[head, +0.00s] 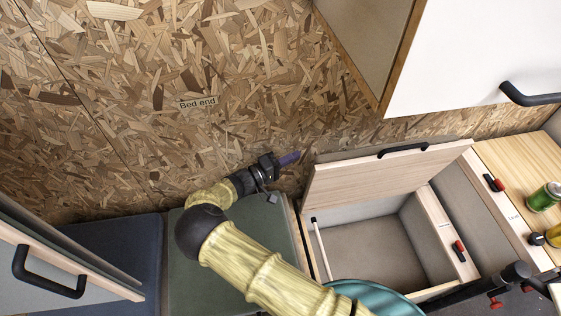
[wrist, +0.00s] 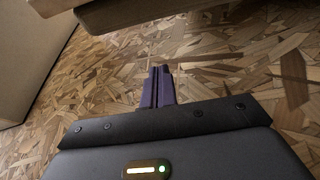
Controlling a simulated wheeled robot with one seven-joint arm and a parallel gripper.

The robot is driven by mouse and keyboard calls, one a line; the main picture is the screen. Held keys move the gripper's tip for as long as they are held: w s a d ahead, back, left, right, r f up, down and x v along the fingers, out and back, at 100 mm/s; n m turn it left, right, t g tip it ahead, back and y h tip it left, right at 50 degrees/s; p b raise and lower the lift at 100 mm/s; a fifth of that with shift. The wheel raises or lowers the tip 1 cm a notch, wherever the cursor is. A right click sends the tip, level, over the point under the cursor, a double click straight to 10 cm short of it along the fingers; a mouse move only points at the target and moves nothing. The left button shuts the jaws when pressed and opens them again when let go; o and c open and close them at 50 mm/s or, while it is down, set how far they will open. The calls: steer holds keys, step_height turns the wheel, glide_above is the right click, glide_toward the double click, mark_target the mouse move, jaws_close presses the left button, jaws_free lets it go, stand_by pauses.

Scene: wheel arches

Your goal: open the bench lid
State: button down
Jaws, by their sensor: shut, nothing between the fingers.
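The bench lid (head: 380,172) in the head view is a pale wooden panel with a black bar handle (head: 403,149) on its upper edge. It stands raised and tilted back, and the grey-lined bench box (head: 375,242) shows open below it. My gripper (head: 290,158) is left of the lid, in front of the wood-chip wall, apart from the handle. Its purple fingers also show in the wrist view (wrist: 157,87), closed together with nothing between them. The lid's hinge side is partly hidden.
A white stay rod (head: 322,248) stands at the box's left side. A white cabinet with a black handle (head: 530,95) hangs above right. Cans (head: 544,196) stand on the right counter. Cushions (head: 115,255) lie left. A door with a black handle (head: 45,275) is at lower left.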

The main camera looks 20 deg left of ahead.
steer(key=d, duration=0.1)
steer(key=d+p, duration=0.1)
steer(key=d, duration=0.2)
steer(key=shift+s+f, duration=0.25)
steer(key=shift+s, duration=0.15)
steer(key=shift+s+p, duration=0.1)
steer(key=shift+p, duration=0.25)
